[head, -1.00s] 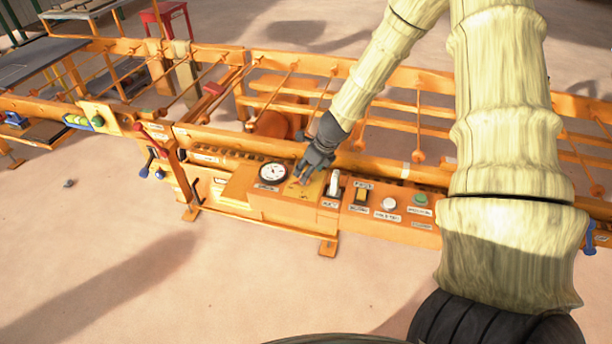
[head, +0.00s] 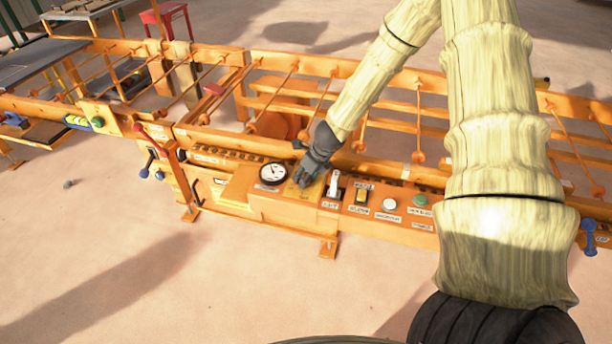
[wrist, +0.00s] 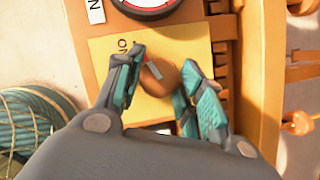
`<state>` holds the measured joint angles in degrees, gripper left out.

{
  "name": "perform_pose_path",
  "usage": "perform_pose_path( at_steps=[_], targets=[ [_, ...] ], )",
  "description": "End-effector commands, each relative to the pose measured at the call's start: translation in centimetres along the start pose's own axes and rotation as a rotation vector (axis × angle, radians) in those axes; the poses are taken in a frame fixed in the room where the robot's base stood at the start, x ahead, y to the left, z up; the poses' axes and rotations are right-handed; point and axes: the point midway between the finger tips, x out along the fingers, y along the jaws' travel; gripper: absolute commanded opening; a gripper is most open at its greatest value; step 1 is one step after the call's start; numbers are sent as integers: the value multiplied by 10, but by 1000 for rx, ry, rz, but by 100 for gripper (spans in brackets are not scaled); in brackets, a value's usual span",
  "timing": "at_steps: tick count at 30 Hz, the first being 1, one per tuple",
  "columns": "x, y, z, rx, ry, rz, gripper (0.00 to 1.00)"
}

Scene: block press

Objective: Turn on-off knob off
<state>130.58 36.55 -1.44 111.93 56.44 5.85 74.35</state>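The on-off knob (wrist: 159,78) is a round brown knob with a pale pointer mark, on a yellow plate (wrist: 100,55) in the wrist view. The letters "ON" show on the plate beside it. My gripper (wrist: 161,92) has a finger on each side of the knob. The left finger is close to the knob's edge and the right finger is at or very near its other side; I cannot tell whether both touch. In the head view my gripper (head: 303,181) is over the control panel (head: 285,208) and hides the knob.
A round gauge (head: 273,173) sits left of my gripper. A white lever switch (head: 333,186), a yellow-black switch (head: 361,196), a white button (head: 389,205) and a green button (head: 421,200) are to the right. Orange rails (head: 400,150) run behind the panel.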

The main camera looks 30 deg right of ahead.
Motion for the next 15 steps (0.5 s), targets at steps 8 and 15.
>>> perform_pose_path(
  at_steps=[8, 15],
  targets=[
    [-1, -1, 0, -10, 0, 3, 14],
    [-4, -2, 1, -92, 1, 37, 14]
  ],
)
